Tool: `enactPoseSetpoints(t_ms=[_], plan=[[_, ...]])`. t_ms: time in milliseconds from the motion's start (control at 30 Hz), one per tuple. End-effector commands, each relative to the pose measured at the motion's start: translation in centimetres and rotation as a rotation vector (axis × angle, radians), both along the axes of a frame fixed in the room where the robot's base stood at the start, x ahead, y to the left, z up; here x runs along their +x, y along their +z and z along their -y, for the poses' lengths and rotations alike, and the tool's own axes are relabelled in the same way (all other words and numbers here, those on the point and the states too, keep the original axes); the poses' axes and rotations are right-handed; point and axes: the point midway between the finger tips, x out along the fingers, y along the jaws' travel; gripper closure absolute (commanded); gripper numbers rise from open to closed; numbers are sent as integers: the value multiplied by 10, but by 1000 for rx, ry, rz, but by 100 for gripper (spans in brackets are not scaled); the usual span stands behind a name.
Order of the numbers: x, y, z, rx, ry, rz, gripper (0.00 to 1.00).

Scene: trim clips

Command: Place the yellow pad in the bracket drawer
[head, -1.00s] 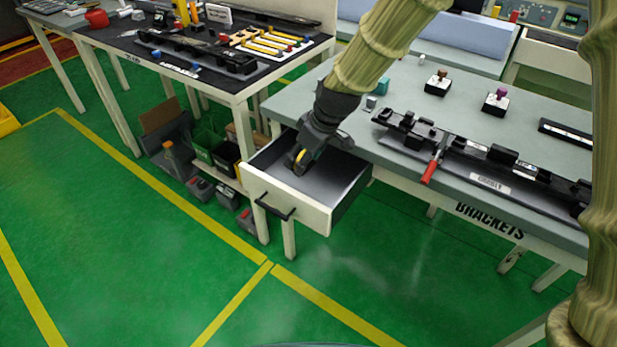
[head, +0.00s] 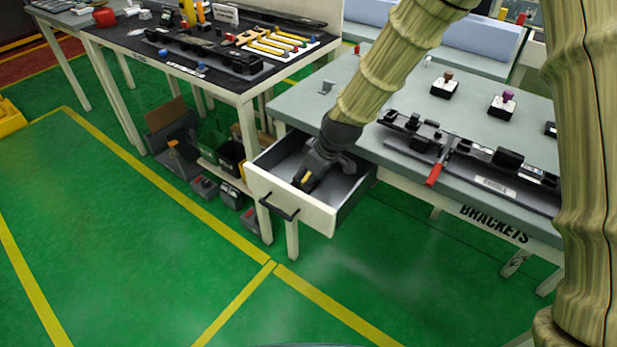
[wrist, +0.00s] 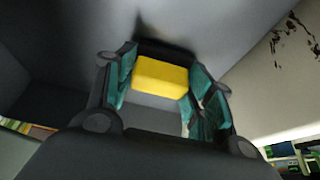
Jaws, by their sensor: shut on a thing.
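The yellow pad (wrist: 160,77) sits between the teal-lined fingers of my gripper (wrist: 161,88) in the wrist view. In the head view only a small yellow patch of the pad (head: 306,177) shows at the fingertips. My gripper (head: 303,183) is shut on the pad and points down inside the open bracket drawer (head: 318,217). It is near the drawer's front panel. The grey drawer interior surrounds the pad in the wrist view. I cannot tell whether the pad touches the drawer floor.
The drawer hangs open from the left end of the brackets table (head: 305,100). A black fixture with a red handle (head: 435,174) lies on that table. A second table (head: 115,40) with tools stands at the left, with bins (head: 215,150) beneath. The green floor in front is clear.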

Motion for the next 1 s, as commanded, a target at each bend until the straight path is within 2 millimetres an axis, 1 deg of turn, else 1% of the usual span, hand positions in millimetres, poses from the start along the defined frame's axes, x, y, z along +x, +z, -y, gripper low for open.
enactPoseSetpoints(t_ms=[100, 133, 233, 533, 667, 767, 1000], plan=[[0, -3, 0, 1, 0, -1, 75], [0, -3, 0, 0, 0, 0, 44], [0, -2, 0, 0, 0, 0, 26], [0, -2, 0, 1, 0, -1, 26], [0, 2, 1, 0, 0, 0, 26], [-2, 10, 3, 0, -1, 0, 26], [-10, 42, 14, 0, 0, 1, 26]])
